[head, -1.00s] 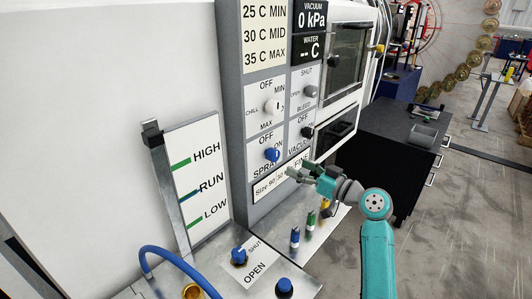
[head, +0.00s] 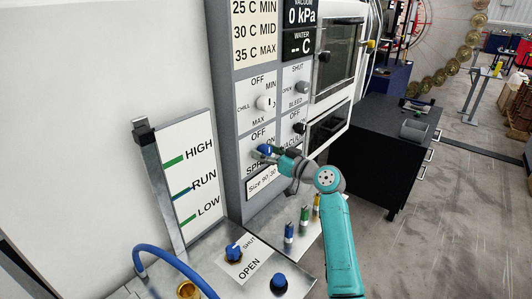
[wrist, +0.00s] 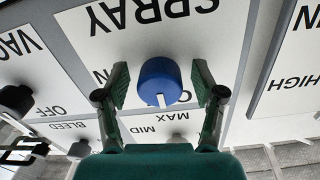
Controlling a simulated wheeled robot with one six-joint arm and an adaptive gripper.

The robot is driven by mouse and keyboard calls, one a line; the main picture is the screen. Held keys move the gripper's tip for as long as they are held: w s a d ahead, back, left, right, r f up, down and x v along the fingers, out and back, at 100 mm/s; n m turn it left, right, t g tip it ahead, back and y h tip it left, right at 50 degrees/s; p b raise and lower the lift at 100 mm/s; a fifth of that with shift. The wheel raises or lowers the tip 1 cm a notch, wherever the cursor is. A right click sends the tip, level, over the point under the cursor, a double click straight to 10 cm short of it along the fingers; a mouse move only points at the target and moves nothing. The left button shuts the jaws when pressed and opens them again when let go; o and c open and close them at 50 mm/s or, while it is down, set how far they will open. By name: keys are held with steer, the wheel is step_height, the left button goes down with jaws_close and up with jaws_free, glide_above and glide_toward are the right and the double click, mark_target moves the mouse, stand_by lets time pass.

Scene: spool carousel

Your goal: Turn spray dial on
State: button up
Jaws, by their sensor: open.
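The spray dial is a round blue knob (wrist: 160,82) with a white pointer line, on a white panel plate marked SPRAY, OFF and ON. In the wrist view, which shows the panel upside down, it sits between the two green fingers of my gripper (wrist: 160,88). The fingers are open, with a gap on each side of the knob. In the head view the blue dial (head: 264,150) shows just left of my gripper (head: 273,152), which partly covers the plate's lettering.
A black vacuum knob (head: 299,128) and a white chill knob (head: 264,103) are close by on the same panel. Below, a steel ledge holds a blue open/shut knob (head: 233,252) and small coloured valves (head: 289,232). A black cabinet (head: 375,160) stands to the right.

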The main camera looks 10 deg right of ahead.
steer(key=c, duration=1.1)
steer(key=shift+c, duration=0.2)
steer(key=shift+m, duration=0.3)
steer(key=m, duration=0.3)
steer(key=shift+m, duration=0.4)
steer(key=m, duration=0.8)
steer(key=shift+r+m+g, duration=0.1)
steer(key=shift+m+g, duration=0.2)
steer(key=shift+m, duration=2.3)
